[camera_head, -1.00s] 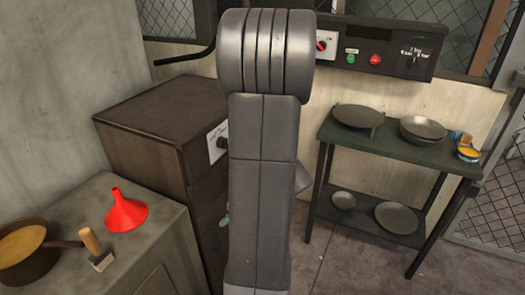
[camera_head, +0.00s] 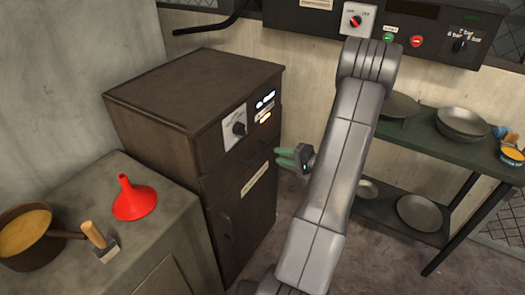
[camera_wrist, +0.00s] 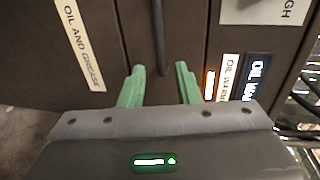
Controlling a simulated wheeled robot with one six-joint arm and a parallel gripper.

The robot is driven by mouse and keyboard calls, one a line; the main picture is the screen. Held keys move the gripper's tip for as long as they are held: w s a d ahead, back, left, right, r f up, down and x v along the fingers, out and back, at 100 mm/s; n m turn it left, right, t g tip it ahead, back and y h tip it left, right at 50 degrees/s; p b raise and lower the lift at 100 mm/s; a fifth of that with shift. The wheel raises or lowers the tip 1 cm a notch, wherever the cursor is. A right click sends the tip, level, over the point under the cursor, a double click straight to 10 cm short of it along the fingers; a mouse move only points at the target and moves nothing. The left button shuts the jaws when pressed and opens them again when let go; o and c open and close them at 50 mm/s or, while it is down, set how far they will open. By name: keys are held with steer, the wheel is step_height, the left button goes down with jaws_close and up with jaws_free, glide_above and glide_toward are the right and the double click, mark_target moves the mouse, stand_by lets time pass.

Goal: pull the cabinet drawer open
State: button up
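The dark brown cabinet (camera_head: 160,125) stands left of my arm in the head view. Its front has a drawer (camera_head: 250,150) below a panel with a knob and lit labels, and a door beneath. My gripper (camera_head: 279,158) is in front of the drawer, green fingers pointing at it. In the wrist view, my gripper (camera_wrist: 160,68) is open, with its two green fingers apart. A dark bar handle (camera_wrist: 158,35) lies between and beyond the fingertips on the cabinet front. The fingers are not closed on it; whether they touch it I cannot tell. The drawer looks shut.
A grey counter (camera_head: 70,225) at left holds a red funnel (camera_head: 134,199), a pan (camera_head: 28,235) and a brush (camera_head: 100,242). A metal shelf (camera_head: 440,150) with pans stands at right. A control panel (camera_head: 420,30) is on the back wall. Floor between them is clear.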

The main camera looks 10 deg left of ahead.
mark_target(261, 151)
steer(key=p+x, duration=0.1)
steer(key=x, duration=0.8)
steer(key=shift+s, duration=0.1)
jaws_close()
